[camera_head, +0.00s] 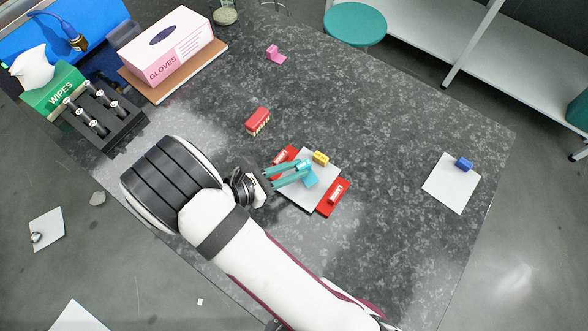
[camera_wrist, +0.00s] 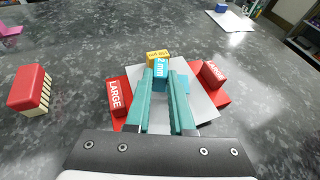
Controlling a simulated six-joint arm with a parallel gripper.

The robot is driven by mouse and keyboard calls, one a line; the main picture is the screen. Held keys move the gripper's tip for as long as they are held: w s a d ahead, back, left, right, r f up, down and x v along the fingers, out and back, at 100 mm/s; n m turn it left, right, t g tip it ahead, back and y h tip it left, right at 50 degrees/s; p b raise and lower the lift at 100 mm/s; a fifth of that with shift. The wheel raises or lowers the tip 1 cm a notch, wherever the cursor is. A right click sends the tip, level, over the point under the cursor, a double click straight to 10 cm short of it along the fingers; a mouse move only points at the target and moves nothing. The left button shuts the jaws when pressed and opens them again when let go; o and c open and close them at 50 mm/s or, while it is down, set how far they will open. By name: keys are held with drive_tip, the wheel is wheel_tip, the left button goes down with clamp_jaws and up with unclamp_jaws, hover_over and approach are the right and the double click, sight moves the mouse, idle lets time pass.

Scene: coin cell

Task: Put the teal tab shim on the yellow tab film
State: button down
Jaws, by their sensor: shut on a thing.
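The teal tab shim (camera_head: 311,180) has a small block marked "2 mm" (camera_wrist: 161,66) and a thin teal plate (camera_wrist: 184,82). My gripper (camera_head: 302,168) has teal fingers and is shut on the shim's block. The yellow tab film is a pale sheet (camera_head: 296,197) with a yellow tab (camera_head: 321,157) at its far edge. It lies on a red base (camera_head: 328,208) with two red blocks marked "LARGE" (camera_wrist: 116,95) at its sides. The held shim is over the film, close to the yellow tab. I cannot tell whether it touches the film.
A red block with cream teeth (camera_head: 258,120) stands beyond the red base. A pink tabbed piece (camera_head: 275,53) lies farther back. A white sheet (camera_head: 449,186) with a blue tab (camera_head: 465,163) lies at right. A glove box (camera_head: 172,50) and a black rack (camera_head: 103,120) stand at left.

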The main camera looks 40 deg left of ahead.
drive_tip(key=shift+f, duration=0.7)
drive_tip(key=shift+f, duration=0.15)
drive_tip(key=c, duration=0.8)
unclamp_jaws()
